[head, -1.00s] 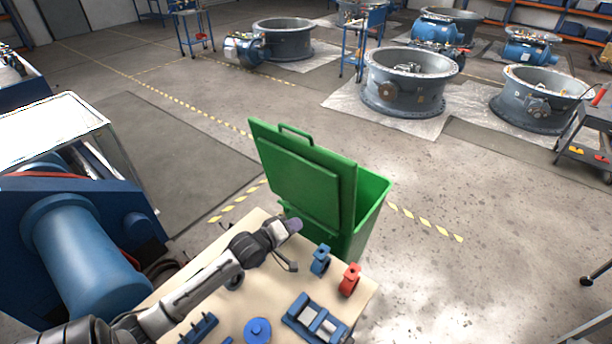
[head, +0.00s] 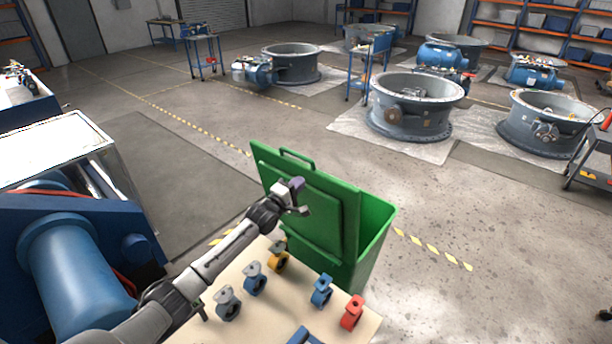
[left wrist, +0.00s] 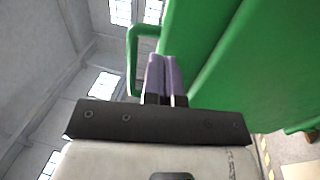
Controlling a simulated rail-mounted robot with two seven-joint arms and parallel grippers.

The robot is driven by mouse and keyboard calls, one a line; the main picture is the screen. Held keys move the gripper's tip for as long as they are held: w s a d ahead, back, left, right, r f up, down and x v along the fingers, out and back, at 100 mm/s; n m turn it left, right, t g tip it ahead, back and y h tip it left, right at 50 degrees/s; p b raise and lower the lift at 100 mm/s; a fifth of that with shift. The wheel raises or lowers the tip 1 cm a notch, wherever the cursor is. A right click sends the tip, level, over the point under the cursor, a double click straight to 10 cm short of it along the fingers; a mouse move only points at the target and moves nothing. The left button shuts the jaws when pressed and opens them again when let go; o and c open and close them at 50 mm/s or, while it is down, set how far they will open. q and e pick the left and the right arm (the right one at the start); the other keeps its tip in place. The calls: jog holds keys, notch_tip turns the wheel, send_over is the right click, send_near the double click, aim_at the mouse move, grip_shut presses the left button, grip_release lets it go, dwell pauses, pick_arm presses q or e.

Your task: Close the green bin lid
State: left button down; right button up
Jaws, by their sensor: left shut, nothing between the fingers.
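The green bin (head: 376,222) stands behind the table, and its inside shows on the right. Its green lid (head: 325,215) is open, standing up on the left side of the bin, with a loop handle (head: 297,158) on its top edge. My left gripper (head: 297,185) is shut and empty, in front of the upper part of the lid. In the left wrist view its purple fingertips (left wrist: 164,75) are together beside the handle (left wrist: 133,60) and close to the lid (left wrist: 225,65); I cannot tell whether they touch. My right gripper is out of view.
The pale table (head: 262,312) holds several small valves, including a red one (head: 352,312), a blue one (head: 321,290) and a yellow one (head: 278,257). A large blue machine (head: 75,265) stands at the left. The floor right of the bin is clear.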

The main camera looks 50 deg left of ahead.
aim_at(312, 171)
pick_arm(q)
jog(key=shift+x, duration=2)
